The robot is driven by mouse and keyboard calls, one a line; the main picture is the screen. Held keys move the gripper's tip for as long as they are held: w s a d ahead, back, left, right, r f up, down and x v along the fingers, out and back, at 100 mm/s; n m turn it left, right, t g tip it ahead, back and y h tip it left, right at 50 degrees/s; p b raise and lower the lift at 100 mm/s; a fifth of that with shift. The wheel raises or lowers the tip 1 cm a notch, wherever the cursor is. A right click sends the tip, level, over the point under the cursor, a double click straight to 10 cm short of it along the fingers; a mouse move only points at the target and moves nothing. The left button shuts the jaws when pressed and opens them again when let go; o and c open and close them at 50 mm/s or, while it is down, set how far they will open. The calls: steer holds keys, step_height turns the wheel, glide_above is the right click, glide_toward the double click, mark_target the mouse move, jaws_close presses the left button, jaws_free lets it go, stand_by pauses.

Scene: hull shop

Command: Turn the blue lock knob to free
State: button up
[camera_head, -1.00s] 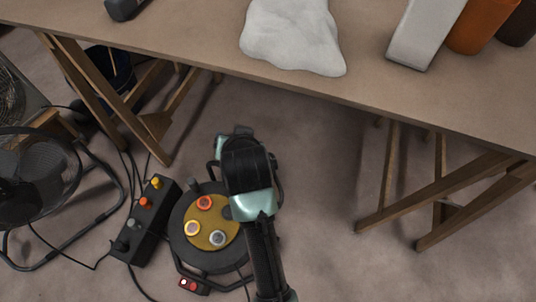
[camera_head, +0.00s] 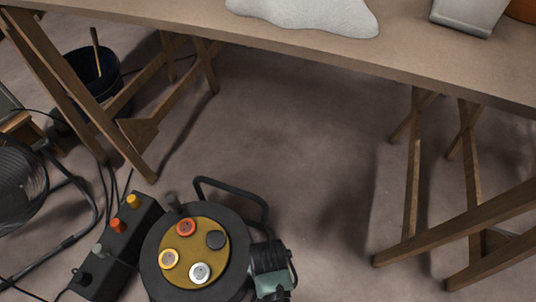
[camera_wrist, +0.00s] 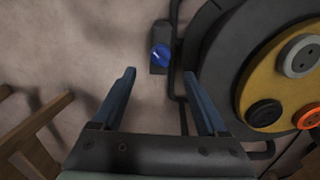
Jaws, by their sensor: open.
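The blue lock knob (camera_wrist: 161,55) shows in the wrist view on a small dark block (camera_wrist: 158,68) beside the cable reel's (camera_wrist: 215,90) frame. A pale line marks its face; I cannot tell which setting that means. My gripper (camera_wrist: 159,75) is open and empty, its two fingers apart. In the picture, the knob lies just beyond the fingertips and between them; I see no contact. In the head view my arm's end is at the bottom, right of the reel (camera_head: 152,262), and the blue knob is not visible.
A control box (camera_head: 112,262) with orange and yellow knobs stands left of the reel, with cables around it. A fan (camera_head: 18,195) is at the far left. Wooden trestle legs (camera_head: 412,190) and the tabletop (camera_head: 200,22) stand beyond. Floor under the table is mostly clear.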

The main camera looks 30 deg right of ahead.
step_height(320, 180, down, 9)
steer(key=b, duration=0.5)
steer(key=shift+r, duration=0.1)
jaws_close()
